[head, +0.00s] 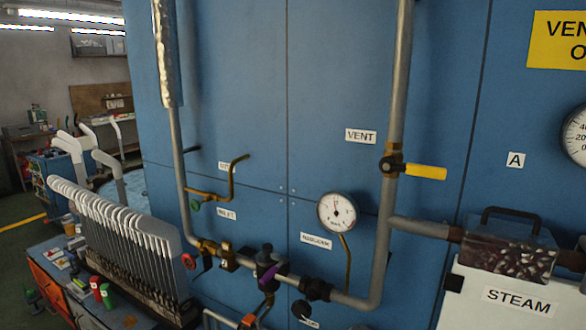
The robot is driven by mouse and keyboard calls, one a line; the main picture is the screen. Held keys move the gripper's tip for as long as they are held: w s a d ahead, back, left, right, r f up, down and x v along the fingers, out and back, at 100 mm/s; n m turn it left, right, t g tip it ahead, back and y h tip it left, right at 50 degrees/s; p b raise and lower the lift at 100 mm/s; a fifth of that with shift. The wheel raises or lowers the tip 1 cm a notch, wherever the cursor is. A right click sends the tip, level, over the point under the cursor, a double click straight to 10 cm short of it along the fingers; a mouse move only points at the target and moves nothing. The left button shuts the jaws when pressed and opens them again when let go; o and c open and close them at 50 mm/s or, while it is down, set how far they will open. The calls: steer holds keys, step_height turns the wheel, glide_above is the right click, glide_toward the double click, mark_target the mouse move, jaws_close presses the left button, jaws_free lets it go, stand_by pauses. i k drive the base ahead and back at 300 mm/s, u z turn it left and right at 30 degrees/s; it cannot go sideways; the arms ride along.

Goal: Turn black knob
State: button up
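A round black knob (301,309) sits low in the middle of the head view, just below the grey pipe on the blue panel. A dark regulator-like body (266,257) stands on the pipe to its upper left, with a purple part at its side. I cannot tell from the picture which of these dark parts turns. A small white gauge (336,212) is above the black knob. My gripper is not in view.
A yellow-handled valve (426,172) is under the VENT label. A red knob (189,261) and a green knob (195,207) are at left. A STEAM box (515,303) is at right. A rack of white sock boards (130,240) stands on the left bench.

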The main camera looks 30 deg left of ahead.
mark_target(300, 309)
steer(key=z, duration=0.6)
steer(key=k, duration=1.05)
steer(key=u, duration=1.7)
steer(key=i, duration=0.8)
steer(key=u, duration=0.05)
